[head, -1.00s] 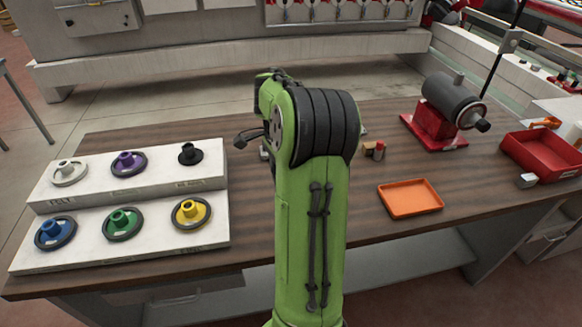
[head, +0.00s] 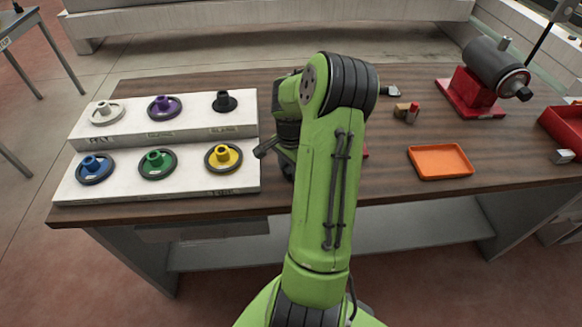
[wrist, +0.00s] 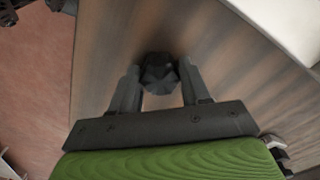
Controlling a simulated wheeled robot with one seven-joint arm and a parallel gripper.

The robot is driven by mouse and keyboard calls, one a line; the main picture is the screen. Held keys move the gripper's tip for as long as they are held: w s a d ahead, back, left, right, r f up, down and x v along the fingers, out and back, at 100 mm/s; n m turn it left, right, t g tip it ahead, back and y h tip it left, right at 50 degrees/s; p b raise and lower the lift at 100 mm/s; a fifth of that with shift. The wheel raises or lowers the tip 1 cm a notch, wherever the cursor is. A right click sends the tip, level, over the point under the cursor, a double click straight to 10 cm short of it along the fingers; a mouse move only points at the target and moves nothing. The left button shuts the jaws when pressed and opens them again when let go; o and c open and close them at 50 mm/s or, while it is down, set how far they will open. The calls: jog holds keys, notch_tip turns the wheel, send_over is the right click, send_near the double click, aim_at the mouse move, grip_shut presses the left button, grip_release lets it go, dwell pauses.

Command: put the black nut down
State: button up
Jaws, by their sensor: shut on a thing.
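In the wrist view, a dark, faceted black nut (wrist: 160,76) sits between the fingertips of my gripper (wrist: 159,82), which is shut on it. The brown wooden tabletop (wrist: 222,72) lies beneath, with a dark shadow close around the nut. I cannot tell whether the nut touches the wood. In the head view my own arm hides the nut and the fingertips.
A two-step white stand (head: 122,188) on the left holds coloured hubs on dark discs and a black flanged piece (head: 224,101). Wood between tray and grinder is clear.

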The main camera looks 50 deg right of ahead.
aim_at(290, 169)
jog(key=o, duration=1.2)
jog(key=shift+f, duration=0.1)
notch_tip(290, 169, up, 12)
jog(key=p, duration=0.2)
jog(key=w+a+r+n+h, duration=0.1)
jog(key=w+a+r+n, duration=0.1)
jog(key=a+r+n, duration=0.4)
jog(key=s+a+r+n+t+h, duration=0.15)
jog(key=a+r+n, duration=0.25)
jog(key=a, duration=0.8)
jog(key=s+a+n+t, duration=0.1)
jog(key=s+a+n, duration=0.2)
jog(key=a, duration=0.1)
jog(key=s+a+n+t+y, duration=0.1)
jog(key=s+a+n, duration=0.2)
jog(key=a, duration=0.1)
jog(key=s+a+n+t+y, duration=0.1)
jog(key=s+a+n+t, duration=0.1)
jog(key=s+a+n, duration=0.1)
jog(key=shift+s+a+r+n+y, duration=0.1)
jog(key=shift+a+r+n+y, duration=0.15)
jog(key=shift+a, duration=0.25)
jog(key=shift+s+a+r+n, duration=0.1)
jog(key=shift+a+r+n, duration=0.05)
jog(key=shift+a+n, duration=0.25)
